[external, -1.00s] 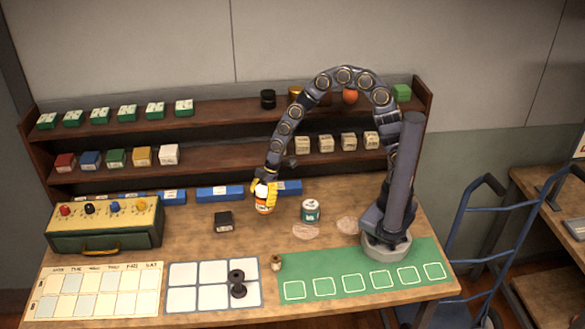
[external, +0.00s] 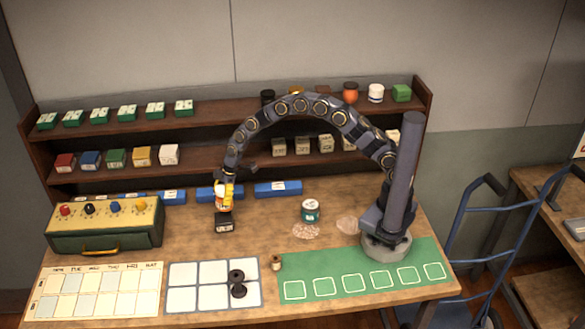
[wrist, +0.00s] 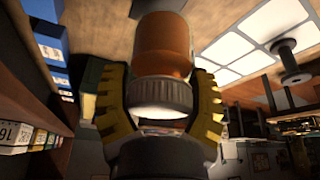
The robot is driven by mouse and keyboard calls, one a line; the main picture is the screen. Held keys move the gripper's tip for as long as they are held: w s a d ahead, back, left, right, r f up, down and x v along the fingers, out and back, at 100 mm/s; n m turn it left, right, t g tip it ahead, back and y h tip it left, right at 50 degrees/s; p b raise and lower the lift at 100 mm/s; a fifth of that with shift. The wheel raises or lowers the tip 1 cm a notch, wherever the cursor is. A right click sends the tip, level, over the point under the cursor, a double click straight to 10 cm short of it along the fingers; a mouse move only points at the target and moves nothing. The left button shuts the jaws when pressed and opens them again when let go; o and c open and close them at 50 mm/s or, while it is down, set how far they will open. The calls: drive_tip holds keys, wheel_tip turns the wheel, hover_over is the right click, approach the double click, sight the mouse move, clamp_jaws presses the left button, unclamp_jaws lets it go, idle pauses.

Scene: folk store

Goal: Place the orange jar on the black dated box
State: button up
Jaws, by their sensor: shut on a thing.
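The orange jar (wrist: 163,47) with a ribbed white cap (wrist: 161,95) sits between the yellow fingers of my gripper (wrist: 160,110), which is shut on it. In the external view my gripper (external: 224,192) holds the jar (external: 224,206) directly above the black dated box (external: 224,224). The box stands on the table with pale print on its front. The jar's bottom is at or just over the box's top; I cannot tell whether they touch. My fingers hide part of the jar.
A teal jar with a white lid (external: 310,210) stands to the right. Blue boxes (external: 278,188) line the back, below shelves (external: 230,155) of small boxes and jars. A green case with knobs (external: 105,225) is at left. White-squared and green mats lie in front.

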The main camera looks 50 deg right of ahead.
sight(219, 206)
drive_tip(key=shift+w+a+f, duration=0.2)
drive_tip(key=shift+w+f, duration=0.15)
drive_tip(key=shift+f, duration=0.2)
drive_tip(key=shift+w+a+f, duration=0.15)
drive_tip(key=shift+w+f, duration=0.15)
drive_tip(key=shift+f, duration=1.5)
drive_tip(key=shift+f, duration=0.1)
drive_tip(key=o, duration=1.1)
drive_tip(key=v, duration=1.2)
